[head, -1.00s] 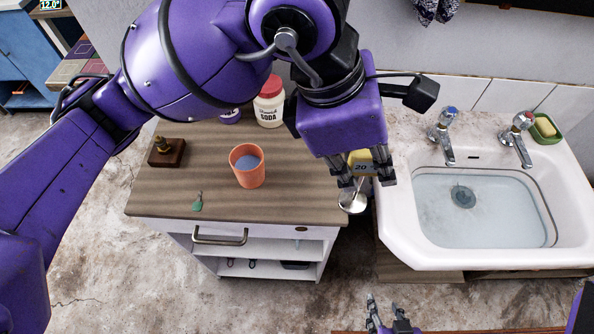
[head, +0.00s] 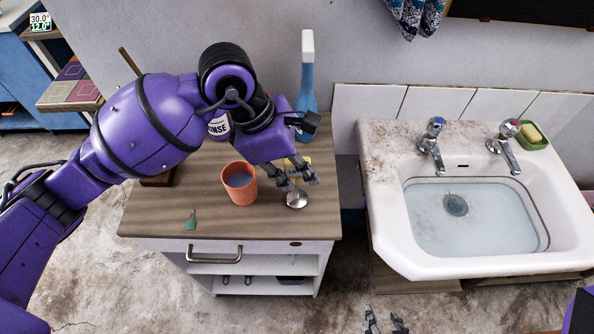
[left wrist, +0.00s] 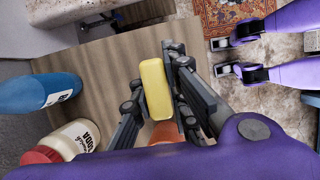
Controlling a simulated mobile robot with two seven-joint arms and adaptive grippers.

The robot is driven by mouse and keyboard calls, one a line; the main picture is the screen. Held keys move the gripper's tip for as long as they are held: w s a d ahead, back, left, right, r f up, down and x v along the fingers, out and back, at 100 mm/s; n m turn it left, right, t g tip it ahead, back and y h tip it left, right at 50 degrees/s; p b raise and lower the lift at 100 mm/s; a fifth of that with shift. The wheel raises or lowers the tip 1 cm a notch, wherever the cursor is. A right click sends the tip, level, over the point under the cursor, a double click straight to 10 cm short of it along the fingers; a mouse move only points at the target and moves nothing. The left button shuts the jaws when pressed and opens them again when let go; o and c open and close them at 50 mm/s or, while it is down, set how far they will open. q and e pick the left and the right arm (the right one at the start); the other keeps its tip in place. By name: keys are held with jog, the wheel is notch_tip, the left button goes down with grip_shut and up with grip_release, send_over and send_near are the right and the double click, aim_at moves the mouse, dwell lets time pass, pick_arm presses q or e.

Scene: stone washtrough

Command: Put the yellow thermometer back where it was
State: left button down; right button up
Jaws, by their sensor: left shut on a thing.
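The yellow thermometer (head: 298,165) is in my left gripper (head: 298,180), over the right part of the wooden cabinet top (head: 250,222). Its yellow body (left wrist: 155,88) lies between the fingers (left wrist: 158,100) in the left wrist view. A round silvery disc (head: 297,200) shows just below the gripper; it looks like the thermometer's lower end. I cannot tell whether it touches the top. My right gripper (head: 386,322) is open and empty at the bottom edge of the head view.
An orange cup (head: 239,186) stands close left of my left gripper. A green-tagged item (head: 190,220) lies at front left. The water-filled sink (head: 385,235) is to the right.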

pick_arm(q)
jog(key=shift+f, duration=0.35)
jog(key=shift+f, duration=0.2)
jog(key=c, duration=1.7)
grip_release()
jog(key=shift+r, duration=0.1)
jog(key=shift+a+r, duration=0.1)
jog(key=shift+r, duration=0.25)
jog(key=v, duration=1.1)
jog(key=shift+a+r, duration=0.15)
